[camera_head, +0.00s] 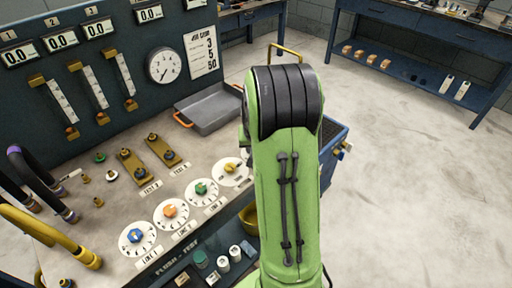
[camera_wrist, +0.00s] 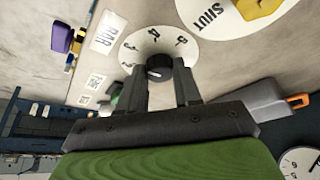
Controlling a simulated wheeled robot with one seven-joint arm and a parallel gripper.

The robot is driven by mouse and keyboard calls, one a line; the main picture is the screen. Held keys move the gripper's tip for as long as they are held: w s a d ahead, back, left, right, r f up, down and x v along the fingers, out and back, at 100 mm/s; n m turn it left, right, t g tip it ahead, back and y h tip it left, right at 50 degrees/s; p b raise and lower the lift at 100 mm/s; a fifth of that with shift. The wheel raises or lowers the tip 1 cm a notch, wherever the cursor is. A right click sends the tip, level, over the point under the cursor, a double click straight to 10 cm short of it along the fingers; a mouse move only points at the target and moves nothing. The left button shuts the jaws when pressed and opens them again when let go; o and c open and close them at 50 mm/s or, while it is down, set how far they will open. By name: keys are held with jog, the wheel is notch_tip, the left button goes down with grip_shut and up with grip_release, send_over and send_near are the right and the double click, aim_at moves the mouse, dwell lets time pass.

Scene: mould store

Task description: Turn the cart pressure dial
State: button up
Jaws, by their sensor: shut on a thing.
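The pressure dial (camera_wrist: 139,43) is a white numbered disc with a black knob (camera_wrist: 158,66), in the upper middle of the wrist view. A label reading BAR stands beside it. My gripper (camera_wrist: 161,75) has its two dark fingers on either side of the knob, shut on it. The fingers hide part of the disc's lower side. In the head view my green arm hides this dial and most or all of my gripper. I cannot tell the exact setting of the knob.
A dial with a yellow knob (camera_head: 231,168) is close by; green (camera_head: 201,188), orange (camera_head: 169,211) and blue (camera_head: 135,235) knobs follow along the bench. A grey tray (camera_head: 212,108) with orange handles lies behind. Hoses (camera_head: 50,237) rise at left. Open floor (camera_head: 410,180) is at right.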

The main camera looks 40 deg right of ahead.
jog(key=shift+m, duration=0.4)
jog(key=o, duration=1)
jog(key=shift+o, duration=0.2)
jog(key=p+v, duration=0.4)
jog(key=v, duration=1.1)
jog(key=shift+a+r, duration=0.2)
jog(key=shift+r, duration=0.15)
jog(key=shift+w, duration=0.15)
